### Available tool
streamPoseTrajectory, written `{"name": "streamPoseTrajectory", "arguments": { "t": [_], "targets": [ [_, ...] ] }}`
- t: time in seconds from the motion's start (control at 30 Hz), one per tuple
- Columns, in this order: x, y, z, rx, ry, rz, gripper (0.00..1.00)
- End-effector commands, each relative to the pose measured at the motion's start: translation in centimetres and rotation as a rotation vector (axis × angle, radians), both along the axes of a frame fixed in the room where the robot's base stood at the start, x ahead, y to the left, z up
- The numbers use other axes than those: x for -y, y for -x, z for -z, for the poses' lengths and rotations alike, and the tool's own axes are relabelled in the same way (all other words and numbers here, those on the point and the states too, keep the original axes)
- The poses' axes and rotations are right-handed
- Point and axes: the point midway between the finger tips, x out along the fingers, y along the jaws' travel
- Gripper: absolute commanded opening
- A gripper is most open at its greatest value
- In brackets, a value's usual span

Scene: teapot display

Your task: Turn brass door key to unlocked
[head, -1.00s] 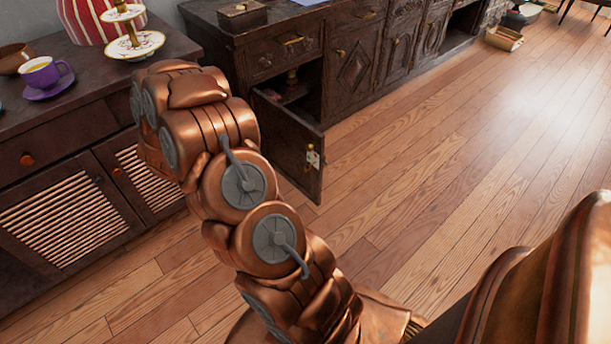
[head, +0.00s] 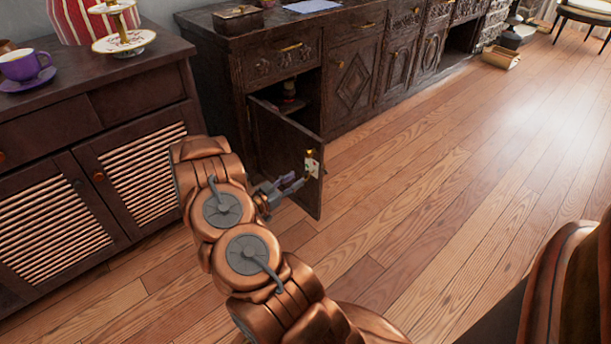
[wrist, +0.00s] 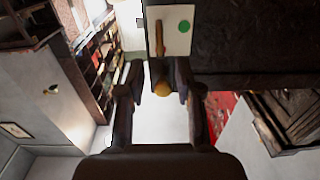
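The open dark wooden cabinet door (head: 287,160) carries a small white lock plate (head: 312,167) near its free edge. In the wrist view the plate (wrist: 178,42) shows a green dot and a slim brass bar, seemingly the key (wrist: 160,40), lying along it. A round brass knob (wrist: 161,89) sits just below the bar, between my fingers; I cannot tell if it is part of the key. My gripper (head: 298,183) is close to the plate in the head view. In the wrist view its fingers (wrist: 158,82) are apart, with a gap on both sides of the knob.
The dark cabinet (head: 290,65) stands behind the door, with a dark object inside the opening. A sideboard (head: 100,120) at left bears a purple cup (head: 22,66) and a tiered stand (head: 124,42).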

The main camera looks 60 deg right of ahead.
Motion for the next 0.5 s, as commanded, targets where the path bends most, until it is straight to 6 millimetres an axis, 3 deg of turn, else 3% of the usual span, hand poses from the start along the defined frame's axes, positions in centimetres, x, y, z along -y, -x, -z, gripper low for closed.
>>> {"name": "streamPoseTrajectory", "arguments": {
  "t": [0.5],
  "targets": [
    [5.0,1.2,0.2,0.001,-0.002,0.0,0.34]
  ]
}}
